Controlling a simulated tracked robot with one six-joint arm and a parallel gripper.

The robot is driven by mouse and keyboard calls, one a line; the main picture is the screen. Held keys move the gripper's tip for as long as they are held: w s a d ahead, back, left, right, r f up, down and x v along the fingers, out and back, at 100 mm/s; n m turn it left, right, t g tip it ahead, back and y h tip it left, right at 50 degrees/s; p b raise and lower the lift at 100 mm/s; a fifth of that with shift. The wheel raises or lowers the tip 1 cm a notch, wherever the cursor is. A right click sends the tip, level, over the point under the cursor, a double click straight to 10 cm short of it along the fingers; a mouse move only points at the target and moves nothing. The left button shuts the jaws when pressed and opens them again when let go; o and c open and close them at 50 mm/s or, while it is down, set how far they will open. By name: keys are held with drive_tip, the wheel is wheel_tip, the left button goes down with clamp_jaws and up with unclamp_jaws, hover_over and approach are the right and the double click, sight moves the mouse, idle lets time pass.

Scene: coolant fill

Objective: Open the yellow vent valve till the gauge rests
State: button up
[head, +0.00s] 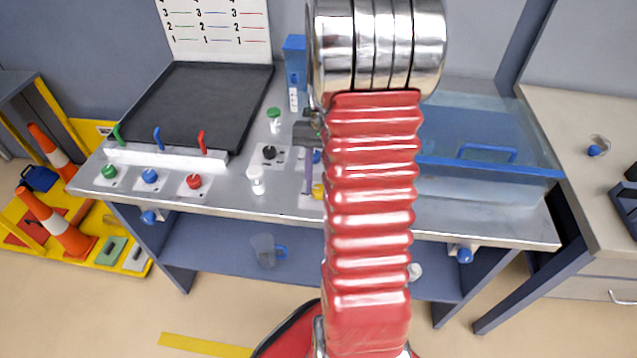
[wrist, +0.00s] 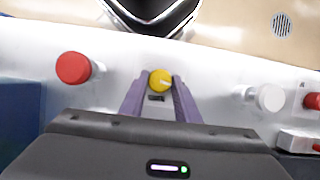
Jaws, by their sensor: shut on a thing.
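The yellow vent valve (wrist: 160,80) is a round yellow knob with a pale line on its face. In the wrist view it sits between the two purple fingers of my gripper (wrist: 159,87), which is shut on it. In the head view only a bit of the yellow valve (head: 318,191) shows at the bench's front, beside my red arm. My gripper (head: 309,188) reaches down to it there, its far finger hidden by the arm. I cannot make out a gauge in either view.
Green (head: 109,171), blue (head: 149,176), red (head: 193,181) and black (head: 269,152) knobs stand on the bench. A white-capped bottle (head: 256,180) is left of my gripper. A clear tank (head: 480,180) is at the right. A jug (head: 264,250) is on the lower shelf.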

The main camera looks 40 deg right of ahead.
drive_tip(key=shift+s+f, duration=0.1)
idle(0.3)
drive_tip(key=o, duration=1)
drive_tip(key=shift+o, duration=0.2)
drive_tip(key=v, duration=1.4)
drive_tip(key=shift+d+f, duration=0.1)
drive_tip(key=shift+f, duration=0.05)
